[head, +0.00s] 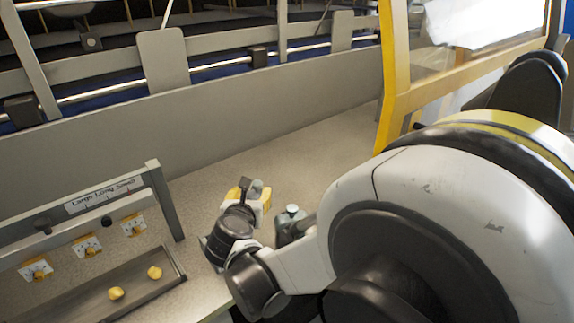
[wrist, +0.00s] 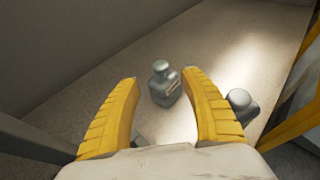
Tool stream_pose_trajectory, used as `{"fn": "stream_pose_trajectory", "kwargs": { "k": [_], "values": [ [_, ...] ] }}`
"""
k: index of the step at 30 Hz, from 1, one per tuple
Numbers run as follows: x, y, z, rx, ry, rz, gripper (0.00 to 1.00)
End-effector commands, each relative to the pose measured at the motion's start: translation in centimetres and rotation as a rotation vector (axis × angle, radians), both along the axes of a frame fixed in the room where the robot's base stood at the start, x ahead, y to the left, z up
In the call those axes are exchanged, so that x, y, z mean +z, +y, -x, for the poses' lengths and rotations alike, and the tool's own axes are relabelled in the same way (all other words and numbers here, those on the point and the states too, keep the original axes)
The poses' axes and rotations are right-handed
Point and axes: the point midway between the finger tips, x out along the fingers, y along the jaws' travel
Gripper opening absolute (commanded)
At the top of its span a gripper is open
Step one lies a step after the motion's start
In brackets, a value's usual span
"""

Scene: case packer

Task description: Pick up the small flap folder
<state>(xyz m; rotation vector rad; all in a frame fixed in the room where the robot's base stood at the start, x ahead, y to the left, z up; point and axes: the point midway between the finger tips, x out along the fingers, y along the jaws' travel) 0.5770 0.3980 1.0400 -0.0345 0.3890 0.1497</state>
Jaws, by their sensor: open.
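Two small grey bottle-shaped parts stand on the speckled surface. One grey part (wrist: 163,88) has a round knob on top and a label too small to read. In the wrist view it stands upright between and beyond my fingertips, with gaps on both sides. The second grey part (wrist: 242,103) is just outside my right finger, partly hidden by it; it also shows in the head view (head: 291,218), right of my gripper. I cannot tell from the labels which is the small flap folder. My gripper (wrist: 160,77) is open and empty, its yellow fingers spread, pointing down toward the surface.
A grey panel (head: 163,200) with yellow-plated dials and a scale label stands at left, above a tray (head: 62,303) with yellow knobs. A long grey wall (head: 200,132) runs behind the surface. A yellow post (head: 390,90) stands at right. The surface between is mostly clear.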

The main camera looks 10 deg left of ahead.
Motion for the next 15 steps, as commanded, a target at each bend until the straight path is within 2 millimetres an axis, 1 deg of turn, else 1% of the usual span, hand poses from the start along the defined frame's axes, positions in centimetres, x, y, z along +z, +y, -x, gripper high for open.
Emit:
{"fn": "stream_pose_trajectory", "kwargs": {
  "k": [3,6,11,15],
  "values": [
    [-1.1,0.2,-2.0,-0.004,0.001,-0.002,0.54],
    [-1.6,0.3,-3.4,-0.004,0.001,-0.002,0.54],
    [-2.1,0.5,-4.4,-0.004,0.002,-0.004,0.54],
    [-3.2,0.7,-6.3,-0.005,0.003,-0.004,0.54]
  ]
}}
